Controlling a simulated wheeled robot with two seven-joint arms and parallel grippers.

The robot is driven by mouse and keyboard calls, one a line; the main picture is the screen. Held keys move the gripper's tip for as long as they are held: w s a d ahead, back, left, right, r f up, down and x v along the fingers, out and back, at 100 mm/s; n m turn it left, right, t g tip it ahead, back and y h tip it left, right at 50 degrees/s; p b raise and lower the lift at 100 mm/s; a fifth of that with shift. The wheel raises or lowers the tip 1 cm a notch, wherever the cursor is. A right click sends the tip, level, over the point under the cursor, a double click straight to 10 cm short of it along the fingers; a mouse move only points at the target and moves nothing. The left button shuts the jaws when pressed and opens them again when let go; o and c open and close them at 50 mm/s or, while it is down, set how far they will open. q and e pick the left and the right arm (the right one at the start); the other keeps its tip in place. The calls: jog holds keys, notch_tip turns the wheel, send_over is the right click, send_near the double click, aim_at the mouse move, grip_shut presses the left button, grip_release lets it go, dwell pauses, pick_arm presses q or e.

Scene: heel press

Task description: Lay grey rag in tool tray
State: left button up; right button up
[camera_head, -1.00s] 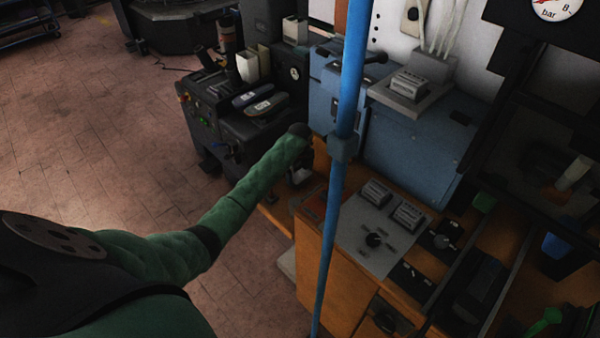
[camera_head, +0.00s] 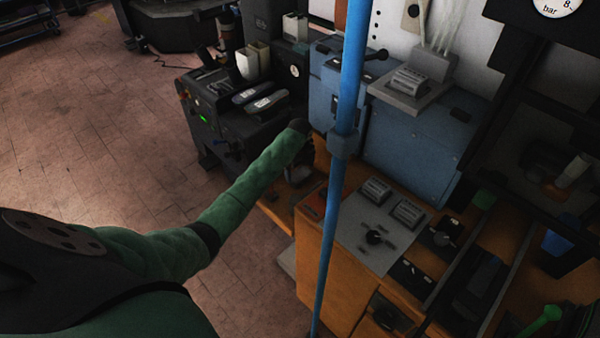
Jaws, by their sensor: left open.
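My left arm in its green sleeve reaches from the lower left to the middle of the camera_head view. My left gripper (camera_head: 302,163) hangs below the dark wrist, open, in shadow beside the orange-brown bench (camera_head: 319,261). A small pale grey patch shows by its fingers; I cannot tell whether it is rag or gripper. I cannot make out the grey rag or the tool tray for certain. My right gripper is not in view.
A blue upright pole (camera_head: 336,190) stands just right of my left gripper. A black machine (camera_head: 240,125) is behind it, and a blue machine (camera_head: 415,140) stands behind the bench. A grey control panel (camera_head: 373,230) lies on the bench. Open floor (camera_head: 90,150) is at left.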

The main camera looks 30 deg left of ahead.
aim_at(300, 174)
pick_arm(q)
notch_tip(300, 174, up, 10)
jog(key=b, duration=0.2)
jog(key=shift+r+b, duration=0.25)
jog(key=shift+b, duration=0.1)
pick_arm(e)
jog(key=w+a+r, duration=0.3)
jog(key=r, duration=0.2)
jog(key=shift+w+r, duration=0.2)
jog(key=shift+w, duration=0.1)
pick_arm(q)
jog(key=shift+s+f, duration=0.1)
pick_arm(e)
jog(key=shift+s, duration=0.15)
